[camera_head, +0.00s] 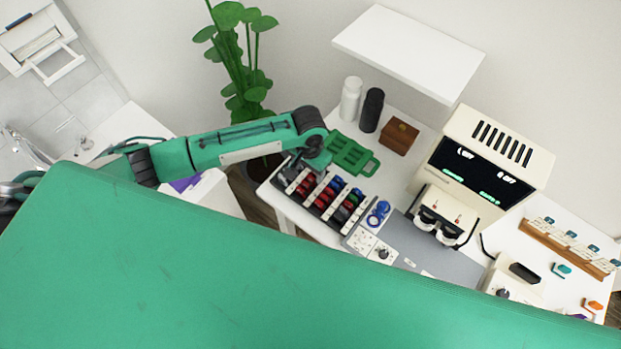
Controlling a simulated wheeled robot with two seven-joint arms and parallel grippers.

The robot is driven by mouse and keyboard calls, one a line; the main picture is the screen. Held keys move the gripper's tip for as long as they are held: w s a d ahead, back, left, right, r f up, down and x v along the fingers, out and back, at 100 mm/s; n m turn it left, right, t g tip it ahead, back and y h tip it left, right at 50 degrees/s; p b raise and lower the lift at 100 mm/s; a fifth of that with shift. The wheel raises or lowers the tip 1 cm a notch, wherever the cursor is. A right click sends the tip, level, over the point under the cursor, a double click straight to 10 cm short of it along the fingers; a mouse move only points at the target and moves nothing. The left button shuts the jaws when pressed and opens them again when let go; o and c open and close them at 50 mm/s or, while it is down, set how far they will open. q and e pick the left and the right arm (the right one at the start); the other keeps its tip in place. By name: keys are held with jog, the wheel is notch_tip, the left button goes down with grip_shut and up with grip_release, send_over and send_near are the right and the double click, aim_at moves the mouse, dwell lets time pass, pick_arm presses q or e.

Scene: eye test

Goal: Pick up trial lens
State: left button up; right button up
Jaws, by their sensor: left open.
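A dark lens rack (322,212) stands on the left part of the white table. It holds rows of trial lenses with red, blue and green rims, such as the red lenses (305,185). Blue lens rings (378,213) lie just right of the rack. My left arm reaches in from the left, and my left gripper (294,172) is at the rack's far left end, open. Its fingertips are small and partly hidden by the wrist, so I cannot tell whether they touch a lens. My right gripper is not in view.
A cream eye-test machine (483,160) stands at right. A white shelf (410,50) overhangs the back. A large green surface hides the lower view.

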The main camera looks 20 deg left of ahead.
aim_at(310, 177)
pick_arm(q)
jog(key=shift+f+p, duration=0.4)
jog(key=shift+f, duration=0.05)
jog(key=shift+w+d+f+p, duration=0.1)
jog(key=shift+f+p, duration=0.3)
jog(key=shift+f, duration=0.75)
jog(key=shift+w+d+f+p, duration=0.1)
jog(key=shift+f+p, duration=0.3)
jog(key=shift+f, duration=0.7)
jog(key=shift+c, duration=0.4)
jog(key=c, duration=1)
